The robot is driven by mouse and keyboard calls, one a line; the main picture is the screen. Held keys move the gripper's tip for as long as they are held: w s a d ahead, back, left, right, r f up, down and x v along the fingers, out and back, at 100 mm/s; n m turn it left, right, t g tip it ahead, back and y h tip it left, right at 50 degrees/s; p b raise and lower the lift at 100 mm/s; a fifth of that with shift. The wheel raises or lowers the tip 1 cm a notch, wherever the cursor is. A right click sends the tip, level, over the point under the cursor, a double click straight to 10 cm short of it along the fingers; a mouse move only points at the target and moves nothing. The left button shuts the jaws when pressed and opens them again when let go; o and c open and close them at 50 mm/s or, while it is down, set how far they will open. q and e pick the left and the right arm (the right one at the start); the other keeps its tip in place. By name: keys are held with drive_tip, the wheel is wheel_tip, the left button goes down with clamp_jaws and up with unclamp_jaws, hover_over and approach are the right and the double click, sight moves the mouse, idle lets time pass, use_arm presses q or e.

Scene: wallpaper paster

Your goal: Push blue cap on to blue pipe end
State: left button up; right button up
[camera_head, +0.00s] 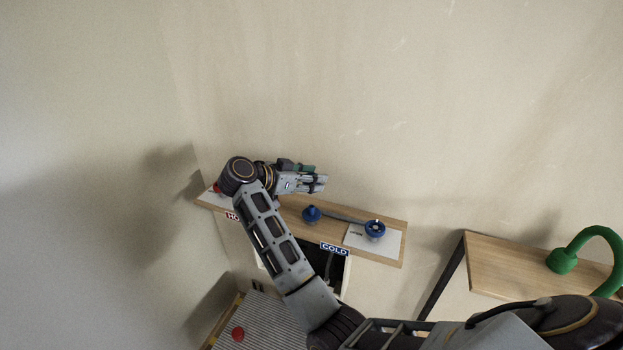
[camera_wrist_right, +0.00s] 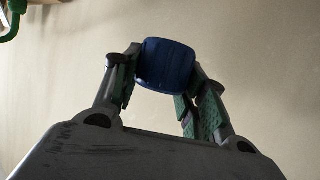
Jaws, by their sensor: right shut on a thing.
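My right gripper (camera_head: 322,183) reaches over the wooden shelf on the wall in the head view. In the right wrist view its fingers (camera_wrist_right: 165,85) are shut on a blue cap (camera_wrist_right: 166,65), held between the fingertips. The cap is hard to make out in the head view. A blue fitting (camera_head: 311,214) stands on the shelf, below and slightly left of the gripper tips in the picture. A grey pipe runs right from it to a round blue valve (camera_head: 375,230). I cannot tell which blue part is the open pipe end. My left gripper is not in view.
The wooden shelf (camera_head: 395,253) carries a COLD label (camera_head: 335,249) and a white card. A red round piece (camera_head: 238,334) lies on a ribbed grey surface at lower left. A curved green pipe (camera_head: 601,234) stands on a separate wooden shelf (camera_head: 490,270) at right.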

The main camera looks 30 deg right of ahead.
drive_tip(key=shift+f, duration=0.2)
drive_tip(key=shift+f+b, duration=1.2)
drive_tip(key=shift+f, duration=0.15)
drive_tip(key=shift+f+b, duration=1.35)
drive_tip(key=shift+b, duration=0.1)
drive_tip(key=shift+a+p, duration=0.1)
drive_tip(key=shift+p, duration=1.7)
idle(0.6)
